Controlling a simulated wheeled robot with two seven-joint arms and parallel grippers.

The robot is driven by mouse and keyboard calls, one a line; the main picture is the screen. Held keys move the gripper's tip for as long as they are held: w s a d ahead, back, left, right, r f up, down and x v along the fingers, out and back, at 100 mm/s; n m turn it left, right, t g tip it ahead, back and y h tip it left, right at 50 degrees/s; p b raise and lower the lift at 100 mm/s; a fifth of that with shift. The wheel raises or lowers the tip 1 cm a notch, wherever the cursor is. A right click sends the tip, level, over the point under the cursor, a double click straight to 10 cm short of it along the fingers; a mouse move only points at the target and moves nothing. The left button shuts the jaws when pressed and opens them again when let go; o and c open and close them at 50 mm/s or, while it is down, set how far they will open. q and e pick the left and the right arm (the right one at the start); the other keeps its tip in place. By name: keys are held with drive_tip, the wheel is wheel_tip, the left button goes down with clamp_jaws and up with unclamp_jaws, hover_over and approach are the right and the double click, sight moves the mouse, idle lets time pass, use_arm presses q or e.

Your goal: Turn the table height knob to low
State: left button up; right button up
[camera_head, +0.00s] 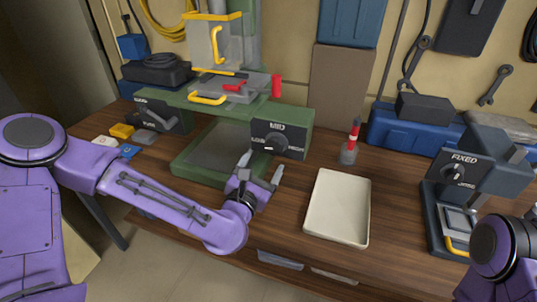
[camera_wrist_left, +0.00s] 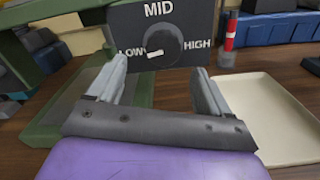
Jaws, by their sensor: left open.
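The table height knob (camera_head: 275,143) is a dark round dial on a black panel marked LOW, MID and HIGH, on the front of a green machine (camera_head: 222,107). In the left wrist view the knob (camera_wrist_left: 164,45) has a white pointer mark at its lower left, on the LOW side. My left gripper (camera_head: 261,165) is open and empty, just in front of and below the panel. In the left wrist view its two fingers (camera_wrist_left: 159,70) stand apart on either side of the knob, short of it. My right gripper is out of view.
An empty cream tray (camera_head: 322,236) lies to the right of my left gripper. A red-and-white tool in a grey holder (camera_head: 348,155) stands behind it. A dark machine with a FIXED knob (camera_head: 457,174) is at the right. Small coloured blocks (camera_head: 122,131) lie at the left.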

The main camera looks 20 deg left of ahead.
sight(273, 150)
use_arm(q)
drive_tip(key=w, duration=0.4)
drive_tip(key=w+d+p, duration=0.1)
drive_tip(key=w, duration=0.1)
drive_tip(key=shift+w+a, duration=0.1)
drive_tip(key=shift+w, duration=0.15)
drive_tip(key=shift+s, duration=0.2)
drive_tip(key=shift+w, duration=0.1)
drive_tip(key=c, duration=1)
drive_tip(key=shift+f+m+b, duration=0.15)
drive_tip(key=shift+m+b, duration=0.2)
drive_tip(key=shift+m, duration=0.15)
drive_tip(key=shift+c, duration=0.2)
drive_tip(key=o, duration=1)
drive_tip(key=shift+o, duration=0.2)
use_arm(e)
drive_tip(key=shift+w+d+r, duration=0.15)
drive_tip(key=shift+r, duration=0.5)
